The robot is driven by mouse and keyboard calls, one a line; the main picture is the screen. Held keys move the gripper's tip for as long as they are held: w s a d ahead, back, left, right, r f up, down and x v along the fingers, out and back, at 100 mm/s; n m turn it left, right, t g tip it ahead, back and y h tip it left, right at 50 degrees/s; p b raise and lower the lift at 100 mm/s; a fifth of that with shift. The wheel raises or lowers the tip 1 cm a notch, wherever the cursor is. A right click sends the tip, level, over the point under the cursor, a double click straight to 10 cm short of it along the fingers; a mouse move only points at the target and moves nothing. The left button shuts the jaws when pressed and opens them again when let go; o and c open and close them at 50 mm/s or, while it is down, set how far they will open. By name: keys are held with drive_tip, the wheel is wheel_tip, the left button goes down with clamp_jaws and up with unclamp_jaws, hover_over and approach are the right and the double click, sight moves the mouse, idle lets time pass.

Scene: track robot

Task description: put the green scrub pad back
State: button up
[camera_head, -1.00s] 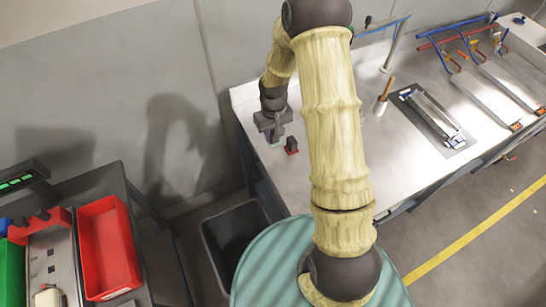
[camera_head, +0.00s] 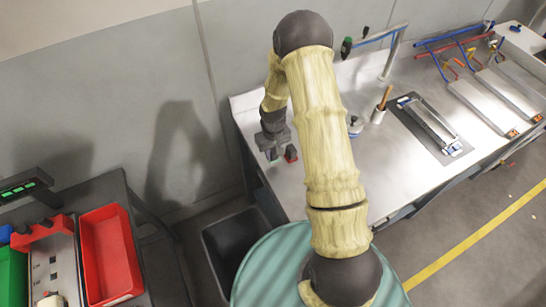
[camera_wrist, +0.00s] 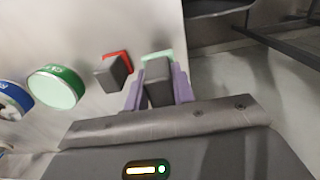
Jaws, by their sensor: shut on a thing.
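The green scrub pad shows in the wrist view as a pale green pad (camera_wrist: 157,56) with a dark block handle (camera_wrist: 158,88). My gripper (camera_wrist: 158,92) has its purple fingers closed on either side of that handle. In the head view, my gripper (camera_head: 272,140) is low over the left end of the metal worktop (camera_head: 310,180), with the green pad mostly hidden there. I cannot tell whether the pad touches the worktop. A red pad (camera_wrist: 117,56) with its own dark handle stands just left of the green one in the wrist view, apart from it.
A green-lidded tin (camera_wrist: 56,87) and a blue-rimmed one (camera_wrist: 12,98) stand further left in the wrist view.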

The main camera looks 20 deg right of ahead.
sight(273, 158)
drive_tip(key=shift+f, duration=0.1)
drive_tip(key=shift+w+f+p, duration=0.1)
drive_tip(key=shift+f+p, duration=0.6)
drive_tip(key=shift+f, duration=1.3)
drive_tip(key=shift+f, duration=0.15)
drive_tip(key=o, duration=0.9)
wheel_tip(273, 158, up, 12)
drive_tip(key=b, duration=0.4)
drive_tip(key=shift+r, duration=0.2)
